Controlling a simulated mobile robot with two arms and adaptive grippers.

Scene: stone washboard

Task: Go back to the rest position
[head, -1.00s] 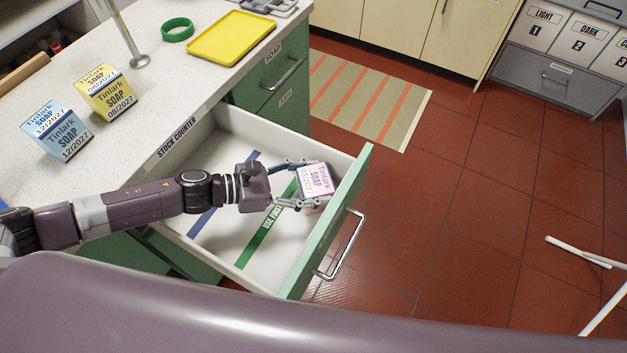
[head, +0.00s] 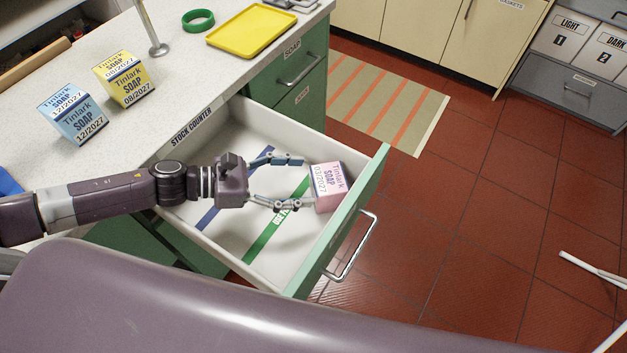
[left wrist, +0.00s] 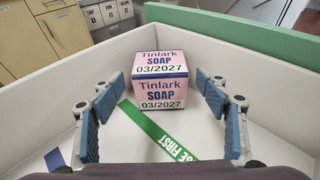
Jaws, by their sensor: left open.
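My left gripper (head: 284,181) is open and empty over the open drawer. Its fingers point at a pink soap box (head: 327,187) marked 03/2027, which stands in the drawer near its front panel. In the left wrist view the box (left wrist: 160,80) is ahead of the two spread fingers (left wrist: 160,128), with a gap between them and it. The open drawer (head: 228,245) has a white inside with a green strip (head: 262,240) and a blue strip on its floor. My right gripper is not in view.
A blue soap box (head: 73,115) and a yellow soap box (head: 124,79) stand on the counter (head: 150,115). A yellow tray (head: 252,27) and a green ring (head: 198,20) lie farther back. The drawer's front panel (head: 345,225) juts out over the red tiled floor.

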